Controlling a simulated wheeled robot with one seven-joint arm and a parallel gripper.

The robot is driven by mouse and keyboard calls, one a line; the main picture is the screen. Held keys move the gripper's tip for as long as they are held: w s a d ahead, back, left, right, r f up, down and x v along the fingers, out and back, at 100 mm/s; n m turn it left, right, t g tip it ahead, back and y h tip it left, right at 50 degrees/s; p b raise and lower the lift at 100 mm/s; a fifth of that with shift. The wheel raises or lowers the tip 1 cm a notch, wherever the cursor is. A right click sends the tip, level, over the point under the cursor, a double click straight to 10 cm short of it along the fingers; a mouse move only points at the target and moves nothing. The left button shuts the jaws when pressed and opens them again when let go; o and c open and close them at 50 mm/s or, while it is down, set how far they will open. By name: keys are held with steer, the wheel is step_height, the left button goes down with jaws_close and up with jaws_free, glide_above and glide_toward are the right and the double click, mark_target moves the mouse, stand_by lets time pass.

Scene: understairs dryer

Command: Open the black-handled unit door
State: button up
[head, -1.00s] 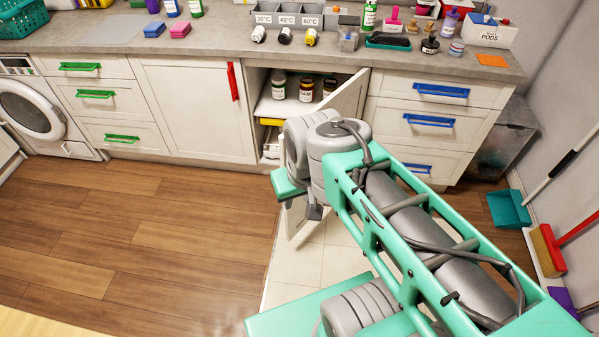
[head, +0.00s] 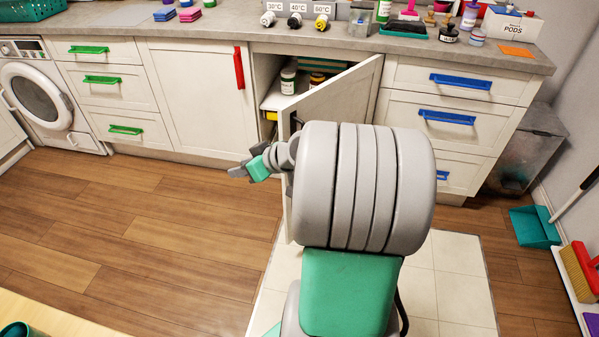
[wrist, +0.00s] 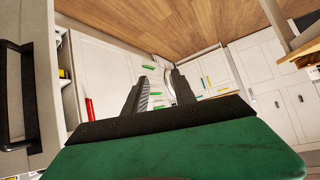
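The unit door (head: 335,98) stands ajar, swung out from the cabinet between the red-handled door and the blue-handled drawers. My arm hides much of it. Its black handle (head: 297,121) shows in part near the door's free edge. In the wrist view the black handle (wrist: 14,105) is large at the far left, on the door's face. My gripper (head: 238,165) is left of the door's free edge, off the handle. In the wrist view the fingers of my gripper (wrist: 160,78) are spread with nothing between them.
The cabinet interior holds jars (head: 288,80) on a shelf (head: 272,101). Blue-handled drawers (head: 450,103) stand to the right, and a closed door with a red handle (head: 239,68) to the left. The wooden floor (head: 130,215) at left is clear.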

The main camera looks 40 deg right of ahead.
steer(key=s+d+f+m+t+h+b, duration=0.2)
steer(key=s+d+t+h+b, duration=0.15)
steer(key=d, duration=0.75)
steer(key=s+d+f+m+t+h+b, duration=0.25)
steer(key=d+t+b, duration=0.2)
steer(key=d, duration=0.55)
steer(key=shift+n+y, duration=0.45)
steer(key=shift+y, duration=0.05)
steer(key=w, duration=0.7)
steer(key=shift+w+d+f, duration=0.1)
steer(key=shift+d, duration=0.25)
steer(key=shift+w, duration=0.25)
steer(key=shift+c, duration=0.2)
jaws_close()
